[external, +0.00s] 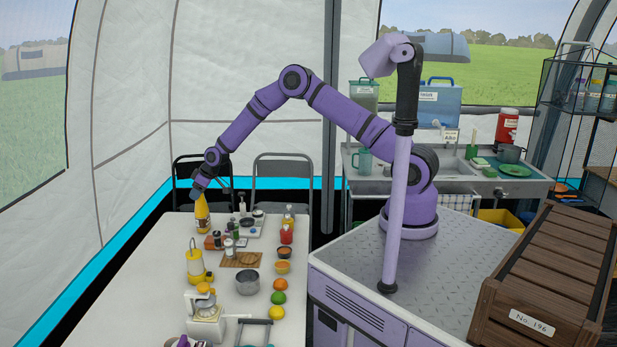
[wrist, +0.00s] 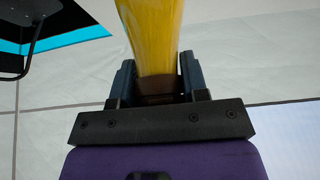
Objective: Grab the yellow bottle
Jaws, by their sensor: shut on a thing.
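The yellow bottle (external: 202,215) is at the far left end of the white table in the external view, directly below my gripper (external: 199,193). It looks upright, with a dark label on its lower part. In the wrist view the yellow bottle (wrist: 152,32) runs up from between the two dark fingers of my gripper (wrist: 157,80). The fingers are shut on its narrow dark end. Whether its base touches the table or is just above it, I cannot tell.
The white table (external: 150,270) holds a tray with small bottles, a wooden board (external: 241,260), a metal pot (external: 247,282), fruit and a yellow lantern (external: 196,268). Two folding chairs (external: 283,170) stand behind it. The table's left side is clear.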

